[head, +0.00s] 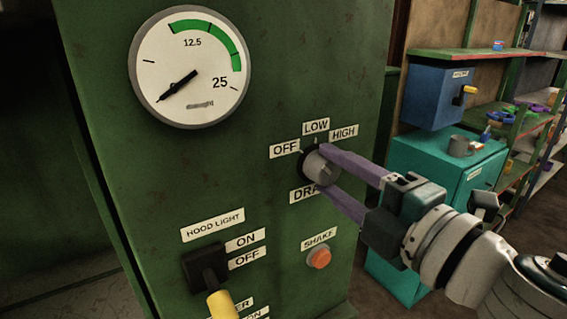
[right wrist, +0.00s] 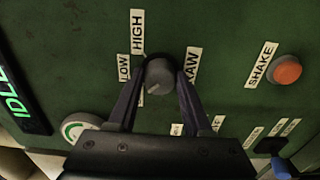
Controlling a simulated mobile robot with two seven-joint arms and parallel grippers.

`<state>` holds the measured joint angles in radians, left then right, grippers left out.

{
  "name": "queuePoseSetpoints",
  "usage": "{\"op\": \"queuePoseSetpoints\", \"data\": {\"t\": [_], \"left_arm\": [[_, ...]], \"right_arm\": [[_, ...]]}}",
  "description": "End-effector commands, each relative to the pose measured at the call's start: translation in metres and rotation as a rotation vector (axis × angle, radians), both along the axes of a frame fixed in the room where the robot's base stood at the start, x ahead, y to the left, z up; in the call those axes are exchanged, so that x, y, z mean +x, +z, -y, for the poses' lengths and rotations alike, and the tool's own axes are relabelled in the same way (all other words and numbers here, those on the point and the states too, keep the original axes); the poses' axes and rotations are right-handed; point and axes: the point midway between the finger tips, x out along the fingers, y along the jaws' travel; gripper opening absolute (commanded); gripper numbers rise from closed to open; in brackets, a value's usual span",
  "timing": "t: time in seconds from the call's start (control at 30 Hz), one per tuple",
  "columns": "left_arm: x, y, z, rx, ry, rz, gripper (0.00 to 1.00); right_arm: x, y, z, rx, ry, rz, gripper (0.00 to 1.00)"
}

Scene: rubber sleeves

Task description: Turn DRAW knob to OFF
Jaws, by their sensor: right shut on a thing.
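The DRAW knob (head: 321,170) is a round grey knob on a dark base, on the green panel. The labels OFF (head: 284,148), LOW (head: 316,127) and HIGH (head: 344,131) arc above it, and the DRAW label (head: 303,194) is below, partly covered. My right gripper (head: 322,172) is shut on the knob, one purple finger on its upper side and one on its lower side. The right wrist view shows the knob (right wrist: 158,74) between the fingertips. A pale mark shows on its face, but I cannot tell which label it points to. My left gripper is out of view.
A round gauge (head: 190,67) is at the upper left of the panel. The HOOD LIGHT switch (head: 207,268) with a yellow handle is at the lower left. The orange SHAKE button (head: 319,258) sits below the knob. A teal cabinet (head: 440,170) and shelves stand behind at the right.

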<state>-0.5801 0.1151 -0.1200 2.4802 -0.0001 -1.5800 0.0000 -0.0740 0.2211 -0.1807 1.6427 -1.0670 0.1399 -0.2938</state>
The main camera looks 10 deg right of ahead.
Motion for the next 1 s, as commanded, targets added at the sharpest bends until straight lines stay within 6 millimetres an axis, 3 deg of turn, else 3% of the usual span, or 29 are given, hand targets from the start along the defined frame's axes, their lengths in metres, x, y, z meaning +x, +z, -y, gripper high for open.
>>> {"op": "queuePoseSetpoints", "data": {"t": [0.53,0.57,0.8,1.0], "left_arm": [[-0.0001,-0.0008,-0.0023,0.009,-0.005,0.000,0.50],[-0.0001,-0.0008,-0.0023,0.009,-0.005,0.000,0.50],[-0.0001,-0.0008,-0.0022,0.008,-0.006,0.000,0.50],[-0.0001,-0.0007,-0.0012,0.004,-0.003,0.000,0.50]], "right_arm": [[0.0000,0.0000,-0.0001,-0.027,0.001,0.009,0.00],[0.0000,0.0000,-0.0001,-0.027,0.001,0.009,0.51],[0.0000,0.0000,-0.0001,-0.025,0.000,0.008,0.78],[0.0000,0.0000,0.0000,-0.024,0.000,0.008,0.80]]}}
